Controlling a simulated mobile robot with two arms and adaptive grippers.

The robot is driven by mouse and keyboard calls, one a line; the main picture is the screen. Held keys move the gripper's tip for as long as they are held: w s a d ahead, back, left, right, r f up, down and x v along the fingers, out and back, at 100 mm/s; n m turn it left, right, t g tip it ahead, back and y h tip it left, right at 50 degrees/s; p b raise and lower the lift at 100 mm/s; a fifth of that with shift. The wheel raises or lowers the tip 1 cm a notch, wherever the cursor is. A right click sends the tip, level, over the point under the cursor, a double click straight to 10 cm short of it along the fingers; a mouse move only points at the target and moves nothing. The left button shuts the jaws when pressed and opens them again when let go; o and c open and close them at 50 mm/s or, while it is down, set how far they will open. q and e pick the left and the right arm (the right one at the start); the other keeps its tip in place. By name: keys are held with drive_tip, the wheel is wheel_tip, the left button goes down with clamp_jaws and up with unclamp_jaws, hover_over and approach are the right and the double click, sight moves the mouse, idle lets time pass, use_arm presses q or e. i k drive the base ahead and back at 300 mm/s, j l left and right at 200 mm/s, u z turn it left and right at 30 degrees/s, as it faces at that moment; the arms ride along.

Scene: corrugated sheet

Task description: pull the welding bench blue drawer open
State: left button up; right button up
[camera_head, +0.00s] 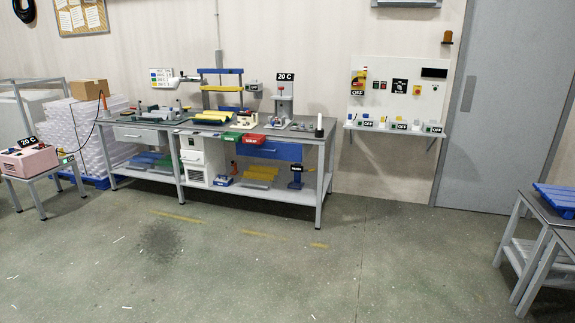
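The welding bench (320,142) stands against the back wall, a long grey table with a lower shelf. Its blue drawer (283,151) is at the right part of the bench, under the top, and looks closed. A red bin and a green bin hang at the bench front just left of the blue drawer and cover part of that edge. A handle on the drawer is too small to make out. Neither of my grippers shows in the head view.
Open floor (240,265) lies in front of the bench. A small table with a pink box (28,160) stands at left. A wall panel (405,90) with a shelf and a grey door are right of the bench.

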sight(279, 150)
drive_tip(key=i, duration=4.45)
